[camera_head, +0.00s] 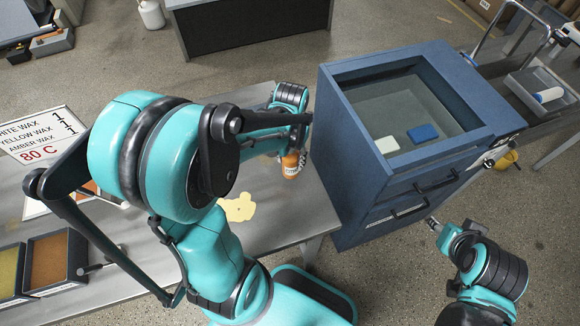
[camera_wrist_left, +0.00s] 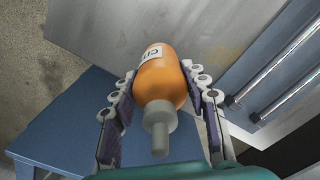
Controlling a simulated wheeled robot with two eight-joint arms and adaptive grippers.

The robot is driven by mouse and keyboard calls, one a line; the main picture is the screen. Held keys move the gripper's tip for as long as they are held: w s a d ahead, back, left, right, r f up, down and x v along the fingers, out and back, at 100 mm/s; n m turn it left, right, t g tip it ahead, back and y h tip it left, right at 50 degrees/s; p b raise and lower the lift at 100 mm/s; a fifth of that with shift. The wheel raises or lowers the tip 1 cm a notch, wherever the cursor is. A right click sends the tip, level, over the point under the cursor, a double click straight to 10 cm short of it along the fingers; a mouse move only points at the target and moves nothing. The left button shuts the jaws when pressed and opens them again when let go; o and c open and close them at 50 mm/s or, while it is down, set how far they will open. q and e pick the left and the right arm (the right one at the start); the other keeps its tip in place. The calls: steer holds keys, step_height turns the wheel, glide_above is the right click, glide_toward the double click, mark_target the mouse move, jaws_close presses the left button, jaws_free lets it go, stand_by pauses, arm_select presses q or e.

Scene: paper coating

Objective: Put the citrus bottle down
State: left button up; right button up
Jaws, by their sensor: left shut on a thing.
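The citrus bottle (camera_head: 291,164) is orange with a white label and a grey nozzle cap. In the left wrist view the bottle (camera_wrist_left: 160,80) sits between both fingers, and the label letters "CI" show. My left gripper (camera_head: 299,152) is shut on it near the right end of the steel table (camera_head: 262,260). In the head view the bottle looks upright; I cannot tell whether its base touches the table. My right gripper (camera_head: 434,226) is apart from it, at the lower right beside the blue cabinet; its jaw opening is unclear.
A yellow spill (camera_head: 238,207) lies on the table left of the bottle. The blue cabinet (camera_head: 340,150) stands close on the right, with a white and a blue block in its open top. A wax sign (camera_head: 42,135) and wax trays (camera_head: 47,262) are at left.

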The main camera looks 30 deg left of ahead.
mark_target(290, 167)
arm_select(q)
step_height(290, 167, down, 4)
steer(key=shift+a+f+b, duration=0.1)
steer(key=shift+f+b, duration=0.05)
steer(key=shift+b, duration=0.7)
steer(key=shift+f, duration=0.15)
steer(key=o, duration=1.3)
steer(key=shift+o, duration=0.2)
